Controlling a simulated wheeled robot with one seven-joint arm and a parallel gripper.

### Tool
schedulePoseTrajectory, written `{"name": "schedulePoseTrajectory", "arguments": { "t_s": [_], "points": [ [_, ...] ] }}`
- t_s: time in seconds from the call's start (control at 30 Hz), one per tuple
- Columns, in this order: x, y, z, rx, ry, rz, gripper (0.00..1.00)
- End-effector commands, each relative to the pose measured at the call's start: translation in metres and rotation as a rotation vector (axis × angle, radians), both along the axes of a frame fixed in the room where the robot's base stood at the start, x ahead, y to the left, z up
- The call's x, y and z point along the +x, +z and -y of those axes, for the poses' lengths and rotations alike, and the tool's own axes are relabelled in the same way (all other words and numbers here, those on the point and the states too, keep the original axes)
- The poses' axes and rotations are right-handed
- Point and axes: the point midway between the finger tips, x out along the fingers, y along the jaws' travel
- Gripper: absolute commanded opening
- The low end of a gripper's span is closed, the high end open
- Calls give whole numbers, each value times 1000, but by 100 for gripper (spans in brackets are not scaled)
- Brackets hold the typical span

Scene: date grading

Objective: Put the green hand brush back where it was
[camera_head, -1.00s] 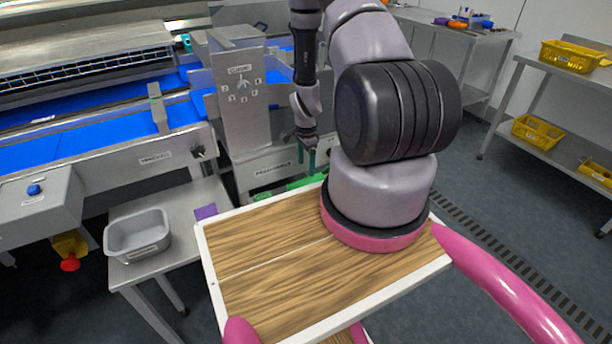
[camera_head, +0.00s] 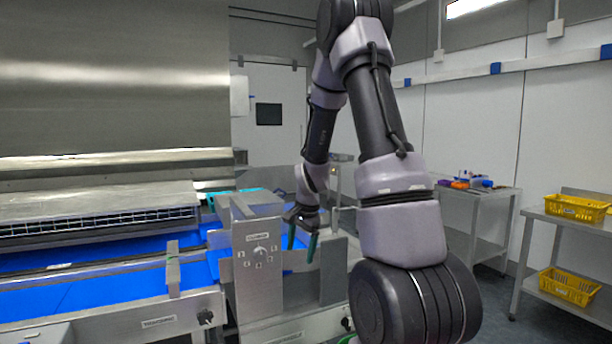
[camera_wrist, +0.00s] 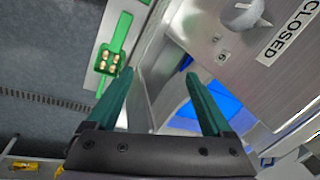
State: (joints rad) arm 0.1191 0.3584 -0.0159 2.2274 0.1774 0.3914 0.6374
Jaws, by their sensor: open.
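A green object that looks like the hand brush (camera_wrist: 121,31) shows at the upper left of the wrist view. It has a narrow handle and a wider end with several tan spots, and lies on a pale surface. In the head view only a green sliver (camera_head: 350,340) shows at the bottom edge. My gripper (camera_head: 301,243) is open, its green fingers pointing down beside the metal dial box (camera_head: 244,285). In the wrist view my gripper (camera_wrist: 158,76) has nothing between its fingers. The brush is apart from it, beyond the left fingertip.
The box's dial (camera_wrist: 245,14) and CLOSED label are close at the right of the wrist view. A blue conveyor (camera_head: 95,290) runs left. A side table (camera_head: 480,195) with small coloured items and a shelf (camera_head: 560,222) with yellow baskets stand right.

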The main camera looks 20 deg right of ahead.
Motion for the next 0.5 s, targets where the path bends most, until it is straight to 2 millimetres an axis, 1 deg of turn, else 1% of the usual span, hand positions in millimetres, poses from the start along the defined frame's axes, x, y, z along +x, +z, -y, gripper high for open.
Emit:
{"name": "schedulePoseTrajectory", "arguments": {
  "t_s": [0.03,0.07,0.1,0.17,0.2,0.27,0.3,0.37,0.4,0.47,0.5],
  "points": [
    [-5,32,-7,-5,44,39,84],
    [-10,48,-11,-9,72,56,84],
    [-17,68,-16,-16,109,77,84],
    [-30,97,-24,-24,163,111,84],
    [-40,116,-29,-32,201,135,84],
    [-56,141,-37,-43,257,168,84],
    [-67,158,-41,-52,293,191,84],
    [-86,180,-48,-66,348,225,84],
    [-99,194,-52,-77,384,249,84],
    [-119,213,-59,-93,438,282,84],
    [-133,223,-62,-105,473,305,84]
  ]
}}
